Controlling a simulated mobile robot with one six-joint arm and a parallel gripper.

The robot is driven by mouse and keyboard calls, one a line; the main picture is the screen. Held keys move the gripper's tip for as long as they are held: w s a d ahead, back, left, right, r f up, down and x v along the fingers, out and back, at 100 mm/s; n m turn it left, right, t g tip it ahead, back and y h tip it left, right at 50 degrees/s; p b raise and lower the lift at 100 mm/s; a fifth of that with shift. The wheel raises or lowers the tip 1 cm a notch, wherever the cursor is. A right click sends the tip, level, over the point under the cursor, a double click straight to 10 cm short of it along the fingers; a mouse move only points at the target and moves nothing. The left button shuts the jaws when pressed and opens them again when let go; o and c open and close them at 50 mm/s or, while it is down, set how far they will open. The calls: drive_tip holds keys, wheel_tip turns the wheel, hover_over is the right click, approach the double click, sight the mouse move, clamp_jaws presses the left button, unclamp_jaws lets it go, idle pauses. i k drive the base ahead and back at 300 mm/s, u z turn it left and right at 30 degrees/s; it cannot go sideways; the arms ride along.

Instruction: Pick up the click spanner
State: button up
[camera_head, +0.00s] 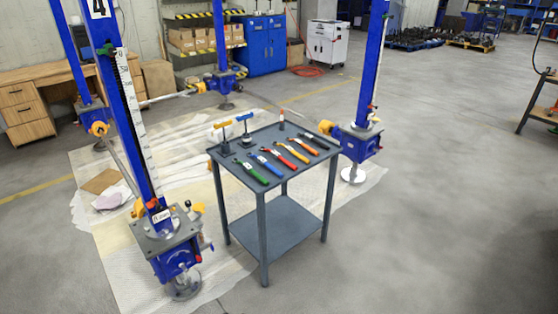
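A grey two-tier tool table (262,188) stands near the middle of the view. A row of long-handled tools lies on its top: a green one (252,173), a blue one (268,166), a red one (292,152), and several more in red and orange (304,146). Two upright T-handled tools, one yellow (222,126) and one blue (244,118), stand at the back left of the top. They are too small for me to tell which is the click spanner. My gripper is not in view.
Blue screw jack columns stand left (128,105) and right (371,70) of the table, with blue-and-orange bases close by. White sheeting (110,245) covers the floor beneath. A wooden desk (30,90) stands at the far left. Grey floor (440,200) on the right is clear.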

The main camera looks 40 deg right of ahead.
sight(274, 155)
drive_tip(key=z, duration=0.25)
drive_tip(key=i, duration=1)
drive_tip(key=u, duration=0.3)
